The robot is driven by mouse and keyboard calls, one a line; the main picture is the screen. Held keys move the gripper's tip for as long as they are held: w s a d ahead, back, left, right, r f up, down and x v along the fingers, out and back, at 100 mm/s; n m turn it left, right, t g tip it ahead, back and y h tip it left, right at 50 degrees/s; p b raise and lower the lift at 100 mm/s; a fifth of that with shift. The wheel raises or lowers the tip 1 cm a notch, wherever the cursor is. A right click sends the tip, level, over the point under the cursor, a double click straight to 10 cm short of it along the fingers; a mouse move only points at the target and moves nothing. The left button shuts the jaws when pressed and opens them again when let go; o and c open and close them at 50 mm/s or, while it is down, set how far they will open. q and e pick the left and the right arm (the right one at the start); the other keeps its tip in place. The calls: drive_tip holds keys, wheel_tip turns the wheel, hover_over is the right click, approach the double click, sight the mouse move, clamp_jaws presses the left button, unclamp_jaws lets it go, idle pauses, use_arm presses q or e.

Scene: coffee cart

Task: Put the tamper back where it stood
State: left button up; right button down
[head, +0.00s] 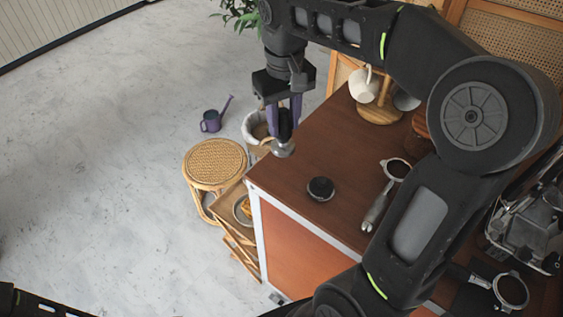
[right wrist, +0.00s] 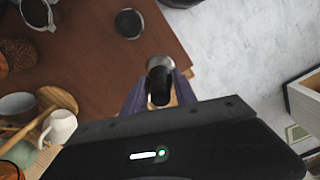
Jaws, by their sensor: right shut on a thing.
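The tamper (head: 283,150) has a dark handle and a round metal base. My right gripper (head: 284,125) is shut on its handle and holds it over the left edge of the brown cart top (head: 300,160). In the right wrist view the tamper (right wrist: 160,82) sits between the purple fingers (right wrist: 160,95). A round black disc-like piece (head: 321,188) lies on the cart top near the front left corner; it also shows in the right wrist view (right wrist: 129,23). Only a dark part of my left arm shows at the lower left of the head view; its gripper is out of view.
A portafilter (head: 378,205) lies on the cart right of the disc. A white mug (head: 364,85) hangs on a wooden stand at the back. A rattan stool (head: 215,163) and a purple watering can (head: 211,121) stand on the floor at left. The cart's middle is clear.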

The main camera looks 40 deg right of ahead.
sight(284, 145)
wheel_tip(284, 145, down, 5)
drive_tip(key=shift+f, duration=0.1)
drive_tip(key=shift+f, duration=0.1)
wheel_tip(284, 145, down, 3)
drive_tip(key=shift+p, duration=0.45)
drive_tip(key=shift+f, duration=0.25)
drive_tip(key=shift+f, duration=0.15)
drive_tip(key=c, duration=1)
unclamp_jaws()
